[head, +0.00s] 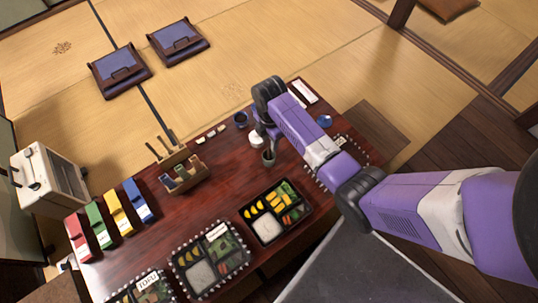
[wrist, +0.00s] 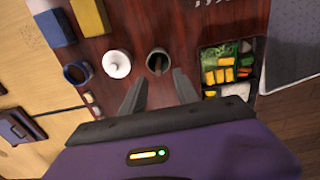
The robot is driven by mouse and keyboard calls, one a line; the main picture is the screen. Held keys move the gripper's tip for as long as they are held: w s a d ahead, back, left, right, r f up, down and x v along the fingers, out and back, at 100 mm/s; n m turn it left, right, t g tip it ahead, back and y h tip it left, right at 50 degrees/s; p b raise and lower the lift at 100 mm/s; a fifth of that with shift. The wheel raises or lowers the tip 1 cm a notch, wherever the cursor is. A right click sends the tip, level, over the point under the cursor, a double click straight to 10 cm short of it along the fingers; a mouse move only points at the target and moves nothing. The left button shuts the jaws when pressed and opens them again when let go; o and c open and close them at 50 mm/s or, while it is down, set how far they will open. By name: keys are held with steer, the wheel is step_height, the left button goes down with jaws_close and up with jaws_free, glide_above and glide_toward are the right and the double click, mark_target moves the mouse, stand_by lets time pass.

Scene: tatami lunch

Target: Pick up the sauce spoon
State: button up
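A dark round cup (wrist: 158,62) stands on the table just beyond my fingertips in the wrist view. A brownish slim thing (wrist: 156,64), probably the sauce spoon, shows inside it; its shape is not clear. In the head view the same cup (head: 268,158) stands below the end of my arm. My gripper (wrist: 159,76) is open, with its two fingers spread toward the cup's near side and nothing between them. In the head view my arm's end partly hides the fingers.
A white lidded pot (wrist: 117,64) and a blue cup (wrist: 76,74) stand left of the dark cup. A food box (wrist: 226,66) is close on the right. A wooden caddy (head: 184,176) and several coloured boxes (head: 119,213) stand farther left on the table.

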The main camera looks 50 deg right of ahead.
mark_target(269, 147)
step_height(269, 147, down, 6)
steer(key=shift+w+f+b, duration=0.1)
steer(key=shift+b, duration=0.85)
jaws_close()
